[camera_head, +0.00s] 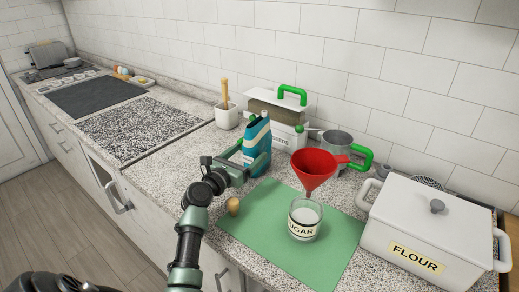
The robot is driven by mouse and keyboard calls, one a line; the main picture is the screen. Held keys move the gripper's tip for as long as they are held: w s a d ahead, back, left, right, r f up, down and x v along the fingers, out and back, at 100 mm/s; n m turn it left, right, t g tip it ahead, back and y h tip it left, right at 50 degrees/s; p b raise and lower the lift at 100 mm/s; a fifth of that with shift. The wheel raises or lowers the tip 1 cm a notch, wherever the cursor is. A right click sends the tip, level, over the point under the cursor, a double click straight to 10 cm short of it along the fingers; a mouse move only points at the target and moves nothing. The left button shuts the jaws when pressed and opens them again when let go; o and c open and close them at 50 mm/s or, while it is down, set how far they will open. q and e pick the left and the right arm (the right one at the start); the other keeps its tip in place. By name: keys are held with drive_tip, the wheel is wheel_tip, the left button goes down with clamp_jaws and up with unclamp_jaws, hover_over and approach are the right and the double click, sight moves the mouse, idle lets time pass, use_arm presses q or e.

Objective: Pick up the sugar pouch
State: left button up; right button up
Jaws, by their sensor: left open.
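The sugar pouch, which I take to be the blue and teal upright pack (257,140) with a pale cap, stands on the counter behind the green mat. No label on it is readable. My left gripper (246,158) reaches in from the lower left and is open at the pouch's lower left side. One finger shows at the pouch's left edge and the other in front of its base. I cannot tell whether they touch it. A glass jar labelled SUGAR (304,226), with white contents, stands on the green mat (262,235). My right gripper is not in view.
A red funnel (314,168) is above the jar. A small wooden stopper (233,206) sits at the mat's left edge. A white seeds box (275,122), a metal can (337,146) and a white flour bin (428,228) stand around.

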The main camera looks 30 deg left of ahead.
use_arm(q)
drive_tip(key=shift+w, duration=0.5)
drive_tip(key=w, duration=0.3)
drive_tip(key=shift+w+d+f, duration=0.15)
drive_tip(key=shift+w+d, duration=0.05)
drive_tip(key=shift+w, duration=0.6)
drive_tip(key=c, duration=1.5)
drive_tip(key=shift+c, duration=0.6)
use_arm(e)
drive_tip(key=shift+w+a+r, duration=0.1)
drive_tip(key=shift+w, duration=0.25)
use_arm(q)
drive_tip(key=shift+r, duration=0.25)
